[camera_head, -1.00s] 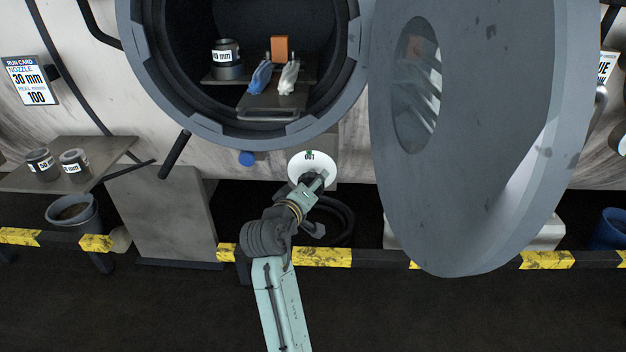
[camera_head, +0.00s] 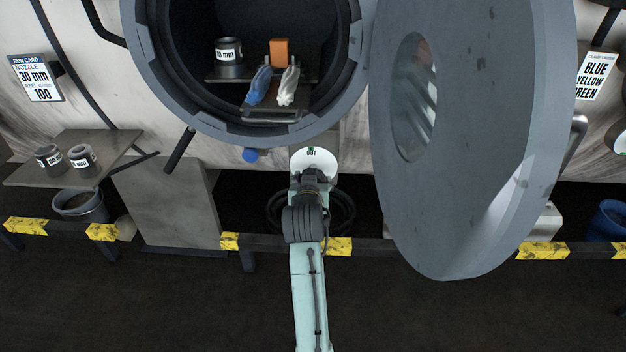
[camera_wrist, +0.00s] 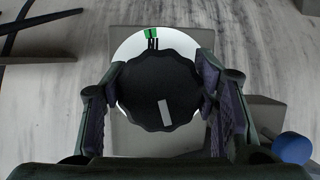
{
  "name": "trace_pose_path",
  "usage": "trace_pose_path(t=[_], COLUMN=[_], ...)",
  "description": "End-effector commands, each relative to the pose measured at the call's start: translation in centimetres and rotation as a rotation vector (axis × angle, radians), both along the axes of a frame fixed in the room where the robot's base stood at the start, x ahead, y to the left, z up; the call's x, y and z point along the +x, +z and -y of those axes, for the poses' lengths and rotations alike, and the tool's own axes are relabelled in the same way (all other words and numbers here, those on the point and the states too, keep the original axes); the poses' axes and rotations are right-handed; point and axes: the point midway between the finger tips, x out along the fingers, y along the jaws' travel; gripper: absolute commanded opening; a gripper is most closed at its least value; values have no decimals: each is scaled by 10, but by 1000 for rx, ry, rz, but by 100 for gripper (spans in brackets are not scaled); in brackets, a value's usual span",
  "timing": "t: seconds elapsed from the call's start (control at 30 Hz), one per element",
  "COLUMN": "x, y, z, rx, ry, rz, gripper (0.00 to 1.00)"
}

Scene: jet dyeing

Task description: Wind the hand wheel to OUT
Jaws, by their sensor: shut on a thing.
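The hand wheel (camera_wrist: 150,82) is black with a scalloped rim and a pale bar mark below its middle in the wrist view. Behind it is a round white dial plate (camera_wrist: 128,52) with a green mark at the top and black lettering partly hidden by the wheel. In the wrist view my gripper (camera_wrist: 163,92) is shut on the wheel, one finger on each side.
The round vessel mouth (camera_head: 180,120) is open above the dial, with a large grey door (camera_head: 480,150) swung to the right. A blue knob (camera_wrist: 292,147) is near the wheel. A side table (camera_head: 110,150) holds two nozzles at left. A yellow-black rail (camera_head: 340,246) runs low across.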

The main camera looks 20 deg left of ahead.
Motion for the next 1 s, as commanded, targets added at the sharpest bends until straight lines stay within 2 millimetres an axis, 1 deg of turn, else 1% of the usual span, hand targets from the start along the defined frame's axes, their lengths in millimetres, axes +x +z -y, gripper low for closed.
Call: trace_pose_path(t=[0.1, 0.33, 0.9, 0.93, 1.0], x=[0, 0, 0, 0, 0], y=[1, 1, 1, 1, 1], z=[0, -1, -1, -1, -1], rx=[65, 144, 172, 172, 172], ry=[-1, 1, 1, 1, 1], rz=[-16, -39, -46, -46, -46], gripper=[26, 26, 26, 55, 60])
